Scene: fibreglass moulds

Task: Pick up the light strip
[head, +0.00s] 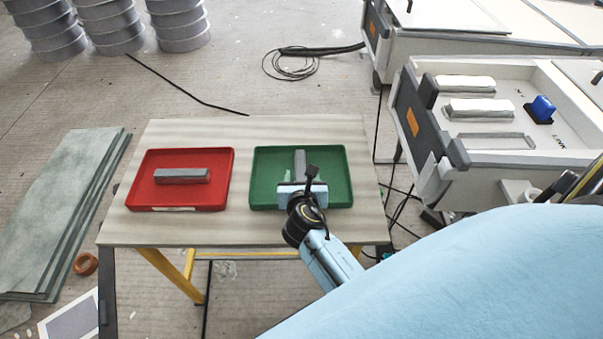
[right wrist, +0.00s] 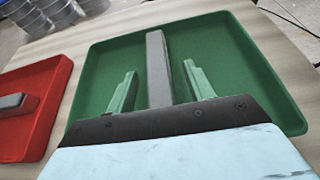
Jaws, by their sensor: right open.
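A grey bar-like strip (head: 299,163) lies lengthwise in the green tray (head: 341,180). It also shows in the right wrist view (right wrist: 157,55), running away from the camera. My right gripper (head: 300,177) is over the green tray. In the right wrist view its green fingers (right wrist: 159,72) are open, one on each side of the strip, with gaps between. The strip's near end is hidden behind the gripper body. A second grey strip (head: 182,176) lies crosswise in the red tray (head: 138,191). My left gripper is not in view.
Both trays stand on a wooden table (head: 240,228), with a bare gap between them. White drawer units (head: 497,155) with white blocks and a blue item stand at the right. Grey-green panels (head: 62,210) lie at the left. Cables lie on the floor behind.

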